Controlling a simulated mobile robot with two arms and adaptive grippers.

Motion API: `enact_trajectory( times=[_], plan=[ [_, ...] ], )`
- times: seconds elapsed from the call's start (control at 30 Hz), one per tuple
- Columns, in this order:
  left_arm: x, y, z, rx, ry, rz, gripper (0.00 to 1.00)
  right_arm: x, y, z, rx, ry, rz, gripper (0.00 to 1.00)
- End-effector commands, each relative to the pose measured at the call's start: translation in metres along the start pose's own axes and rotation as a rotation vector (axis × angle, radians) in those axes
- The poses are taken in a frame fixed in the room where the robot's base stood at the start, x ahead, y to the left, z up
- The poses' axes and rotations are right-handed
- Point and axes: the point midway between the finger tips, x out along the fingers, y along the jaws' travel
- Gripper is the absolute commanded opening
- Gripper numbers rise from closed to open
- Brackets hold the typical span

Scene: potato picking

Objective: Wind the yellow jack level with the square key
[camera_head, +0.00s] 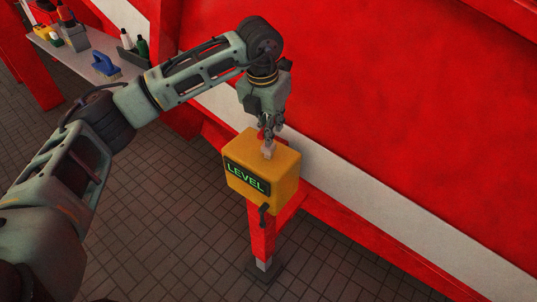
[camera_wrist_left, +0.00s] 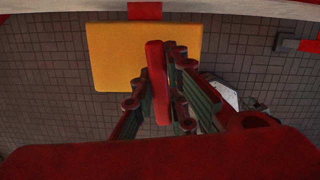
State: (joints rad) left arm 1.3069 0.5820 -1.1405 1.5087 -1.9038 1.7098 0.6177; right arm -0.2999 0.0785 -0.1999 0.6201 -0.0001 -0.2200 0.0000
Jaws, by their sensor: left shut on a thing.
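The yellow jack (camera_head: 285,172) is a box on a red post, with a green lit "LEVEL" display (camera_head: 246,176) on its front. In the left wrist view its yellow top (camera_wrist_left: 115,55) lies beyond the fingers. My left gripper (camera_head: 269,136) points down just over the jack's top. It is shut on what appears to be the square key, mostly hidden by the fingers. A pale piece (camera_head: 268,150) shows below the fingertips, at the jack's top; how it seats there is unclear. In the left wrist view a red bar (camera_wrist_left: 157,75) stands at the fingers (camera_wrist_left: 165,85). My right gripper is not in view.
A red wall with a white band (camera_head: 340,180) stands close behind the jack. A dark handle (camera_head: 264,214) sticks out low on the jack's front. A shelf (camera_head: 75,55) with a blue brush (camera_head: 105,64) and bottles is at upper left. The tiled floor in front is clear.

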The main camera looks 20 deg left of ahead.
Motion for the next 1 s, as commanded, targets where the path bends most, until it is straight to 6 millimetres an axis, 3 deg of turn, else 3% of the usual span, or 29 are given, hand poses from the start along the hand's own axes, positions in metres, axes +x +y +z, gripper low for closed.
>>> enact_trajectory(
  times=[0.5, 1.0],
  plan=[
    [-0.027, 0.0, 0.005, 0.0, -0.003, 0.0, 0.0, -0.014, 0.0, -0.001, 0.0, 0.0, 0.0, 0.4],
    [-0.026, 0.0, 0.004, 0.001, -0.002, 0.0, 0.0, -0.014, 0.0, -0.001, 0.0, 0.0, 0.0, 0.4]
  ],
)
